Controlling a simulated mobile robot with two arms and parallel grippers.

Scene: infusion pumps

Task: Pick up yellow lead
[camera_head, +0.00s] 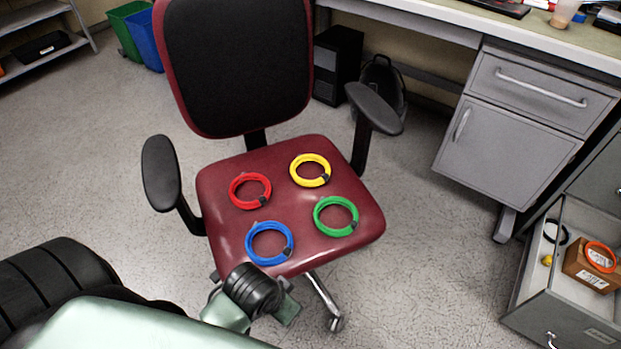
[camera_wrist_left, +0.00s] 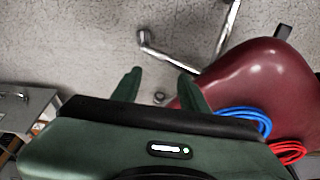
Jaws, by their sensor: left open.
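The yellow lead (camera_head: 310,184) is a coiled ring with a dark clip, lying on the dark red chair seat (camera_head: 228,222) at its back right. A red coil (camera_head: 236,197) lies to its left, a green coil (camera_head: 317,222) in front of it and a blue coil (camera_head: 250,251) at the front left. My left gripper (camera_wrist_left: 160,82) is open and empty; in the head view it is at the front edge of the seat, apart from the yellow lead. The wrist view shows the blue (camera_wrist_left: 262,117) and red (camera_wrist_left: 290,158) coils partly, but not the yellow one. My right gripper is out of view.
The chair has a black backrest (camera_head: 235,65) behind the seat and armrests at the left (camera_head: 161,172) and right (camera_head: 375,108). A grey desk (camera_head: 505,130) stands at the right. An open drawer (camera_head: 570,303) holds an orange ring (camera_head: 588,252). Floor around the chair is mostly clear.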

